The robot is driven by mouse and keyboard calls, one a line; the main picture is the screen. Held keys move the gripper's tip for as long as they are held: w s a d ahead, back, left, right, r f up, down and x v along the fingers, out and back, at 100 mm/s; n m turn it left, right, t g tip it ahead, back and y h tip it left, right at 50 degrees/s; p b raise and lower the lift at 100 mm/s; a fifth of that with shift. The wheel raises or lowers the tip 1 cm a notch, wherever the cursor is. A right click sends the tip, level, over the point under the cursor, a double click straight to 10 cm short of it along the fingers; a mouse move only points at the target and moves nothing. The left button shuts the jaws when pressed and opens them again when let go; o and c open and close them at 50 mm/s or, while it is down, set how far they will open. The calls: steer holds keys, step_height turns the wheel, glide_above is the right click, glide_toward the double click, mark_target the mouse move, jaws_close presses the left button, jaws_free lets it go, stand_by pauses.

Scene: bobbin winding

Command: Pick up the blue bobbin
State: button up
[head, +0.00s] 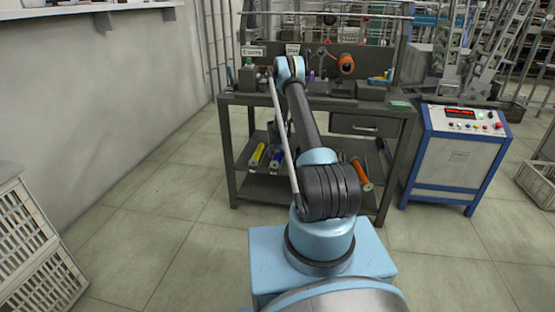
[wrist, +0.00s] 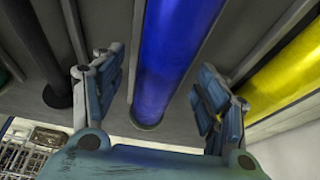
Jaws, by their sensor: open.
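The blue bobbin (head: 275,157) lies on the lower shelf of the workbench (head: 240,183), beside the yellow bobbin (head: 257,155). In the wrist view, the blue bobbin (wrist: 172,55) runs from the top edge down to its near end, between the two fingers of my gripper (wrist: 160,68). The fingers stand apart, one on each side of it, with a visible gap on both sides. The near end of the bobbin is in full view; its far part runs out of the frame. In the head view my arm hides most of the gripper.
In the wrist view the yellow bobbin (wrist: 278,75) lies close to the right finger, and a dark bobbin (wrist: 45,50) is to the left. Shelf dividers run between them. An orange bobbin (head: 361,173) lies further right on the shelf. A blue-and-white control cabinet (head: 452,160) stands right of the bench.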

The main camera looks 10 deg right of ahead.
steer(key=shift+c, duration=0.2)
steer(key=c, duration=1.2)
steer(key=shift+r, duration=0.65)
steer(key=shift+v, duration=1.2)
steer(key=s+a, duration=0.1)
steer(key=s, duration=0.4)
steer(key=s+a, duration=0.2)
steer(key=s, duration=0.4)
steer(key=s+a, duration=0.2)
steer(key=s, duration=0.3)
steer(key=shift+s+a, duration=0.15)
